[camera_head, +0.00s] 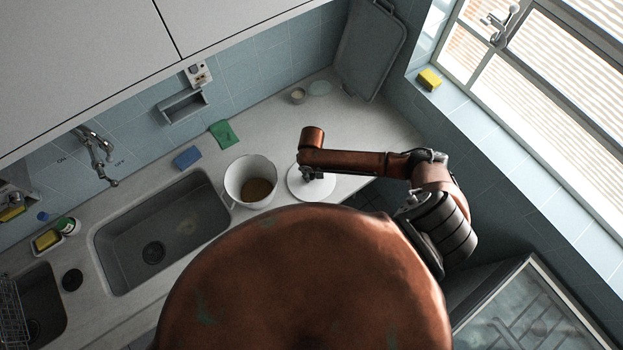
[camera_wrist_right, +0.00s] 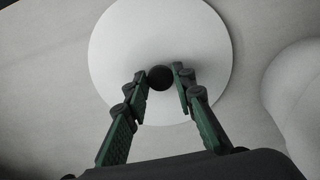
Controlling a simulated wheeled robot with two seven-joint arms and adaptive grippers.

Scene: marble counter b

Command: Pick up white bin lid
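The white bin lid (camera_head: 322,189) is a round flat disc on the counter, to the right of the white bin (camera_head: 238,178). In the right wrist view the lid (camera_wrist_right: 202,40) has a small dark round knob (camera_wrist_right: 160,77) in the middle. My right gripper (camera_wrist_right: 160,72) is over the lid with its green fingers on either side of the knob. A small gap seems to show on each side, so it looks open. In the head view my right gripper (camera_head: 311,175) is small and partly hidden under my arm. My left gripper is not in view.
The sink (camera_head: 160,232) lies left of the bin. A blue sponge (camera_head: 188,157) and a green cloth (camera_head: 223,134) lie behind the bin. A grey tray (camera_head: 370,48) leans at the back corner. The counter behind the lid is mostly clear.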

